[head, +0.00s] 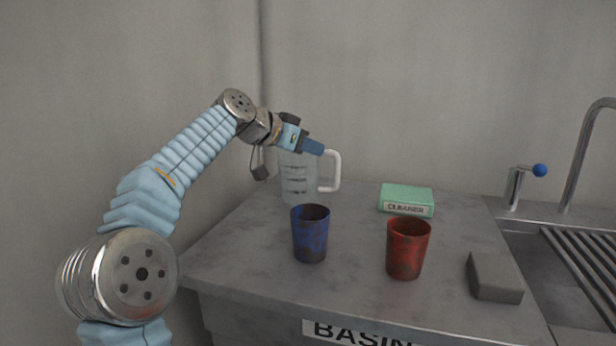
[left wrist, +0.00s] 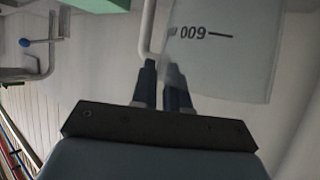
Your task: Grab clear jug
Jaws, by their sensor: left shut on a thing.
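The clear jug (head: 298,184) stands upright at the back left of the grey counter, with measuring marks on its wall and a white handle (head: 336,172) on its right side. My left gripper (head: 313,147) is at the top of the jug, near the handle, partly covering the jug's rim. In the left wrist view its two dark fingers (left wrist: 161,86) are close together, shut on the jug where the handle meets the wall. The jug's wall (left wrist: 225,55) shows there with a printed mark. The exact contact is hidden. My right gripper is out of view.
A blue cup (head: 310,235) stands in front of the jug and a red cup (head: 407,250) to its right. A green box (head: 406,198) lies behind the red cup. A grey block (head: 493,279) lies near the sink (head: 550,265), which has a tap (head: 583,150).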

